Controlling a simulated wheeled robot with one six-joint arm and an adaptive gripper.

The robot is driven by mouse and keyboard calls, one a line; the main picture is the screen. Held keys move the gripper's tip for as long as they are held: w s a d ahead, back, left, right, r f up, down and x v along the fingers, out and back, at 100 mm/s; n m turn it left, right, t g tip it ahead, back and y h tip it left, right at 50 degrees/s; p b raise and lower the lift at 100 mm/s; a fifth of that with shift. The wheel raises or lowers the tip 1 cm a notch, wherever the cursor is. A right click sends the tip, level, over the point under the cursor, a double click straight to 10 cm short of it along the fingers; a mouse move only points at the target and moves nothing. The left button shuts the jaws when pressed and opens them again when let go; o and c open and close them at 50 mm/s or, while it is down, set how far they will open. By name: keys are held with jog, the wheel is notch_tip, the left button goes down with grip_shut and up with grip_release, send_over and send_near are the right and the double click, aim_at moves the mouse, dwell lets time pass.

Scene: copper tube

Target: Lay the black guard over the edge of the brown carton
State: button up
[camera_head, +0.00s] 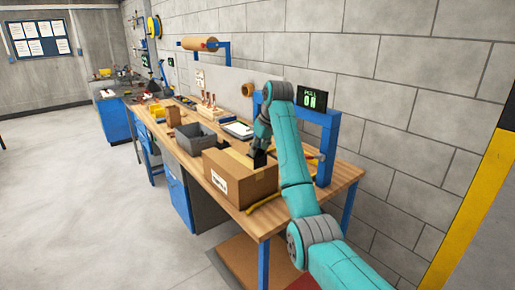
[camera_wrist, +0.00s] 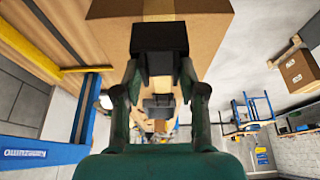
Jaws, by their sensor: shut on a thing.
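My gripper (camera_head: 259,148) is over the carton's back right part, pointing down. It is shut on the black guard (camera_head: 258,160), a small dark piece. In the wrist view the guard (camera_wrist: 160,40) sits between the fingertips of my gripper (camera_wrist: 160,72), with the carton (camera_wrist: 215,42) right behind it. I cannot tell whether the guard touches the carton's edge.
A grey bin (camera_head: 201,138) stands left of the carton on the workbench (camera_head: 268,228). A blue frame (camera_head: 327,145) with a small display (camera_head: 312,98) rises on the right, close to my arm. A yellow strip (camera_head: 267,203) lies beside the carton.

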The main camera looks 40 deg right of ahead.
aim_at(260, 157)
jog(key=shift+f, duration=2.15)
jog(key=shift+w+f, duration=0.2)
jog(key=shift+f, duration=0.35)
jog(key=shift+a+f, duration=0.1)
jog(key=o, duration=1.2)
notch_tip(260, 157, up, 10)
